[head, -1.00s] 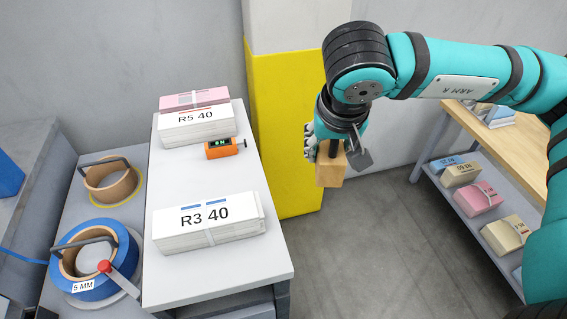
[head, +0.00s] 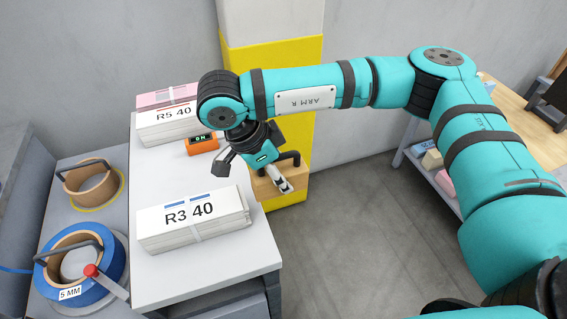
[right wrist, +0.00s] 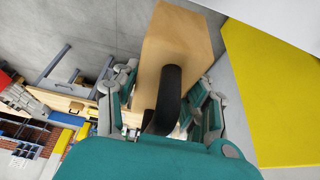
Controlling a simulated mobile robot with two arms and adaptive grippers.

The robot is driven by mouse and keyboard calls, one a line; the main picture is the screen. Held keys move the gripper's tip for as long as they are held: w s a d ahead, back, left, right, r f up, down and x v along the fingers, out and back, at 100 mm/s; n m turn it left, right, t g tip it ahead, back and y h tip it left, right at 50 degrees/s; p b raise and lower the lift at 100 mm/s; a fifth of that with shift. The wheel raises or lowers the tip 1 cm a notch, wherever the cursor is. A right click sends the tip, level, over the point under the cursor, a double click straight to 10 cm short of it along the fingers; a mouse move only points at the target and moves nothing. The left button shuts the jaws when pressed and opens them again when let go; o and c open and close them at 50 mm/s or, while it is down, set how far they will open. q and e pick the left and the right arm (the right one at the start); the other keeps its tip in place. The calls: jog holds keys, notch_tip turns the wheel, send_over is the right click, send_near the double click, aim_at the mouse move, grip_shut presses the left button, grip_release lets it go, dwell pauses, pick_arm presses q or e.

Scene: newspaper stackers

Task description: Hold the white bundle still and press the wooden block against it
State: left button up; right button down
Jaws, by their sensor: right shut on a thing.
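A white bundle marked R3 40 (head: 195,235) lies flat on the front of the white table, with a pale strap around it. A second white bundle, marked R5 40 (head: 170,124), lies farther back with a pink bundle (head: 168,96) on it. My right gripper (head: 279,174) is shut on the black handle of the wooden block (head: 264,192). It holds the block just beyond the table's right edge, behind and right of the R3 40 bundle, apart from it. The right wrist view shows the block (right wrist: 181,45) and its handle between the fingers. My left gripper is out of view.
An orange device with a green display (head: 201,145) sits between the bundles. A blue tape roll (head: 112,265) and a brown one (head: 92,184) stand left of the table. A yellow-based pillar (head: 297,130) rises behind the block. Grey floor is clear at right.

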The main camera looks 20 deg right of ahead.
jog(key=shift+f, duration=3.15)
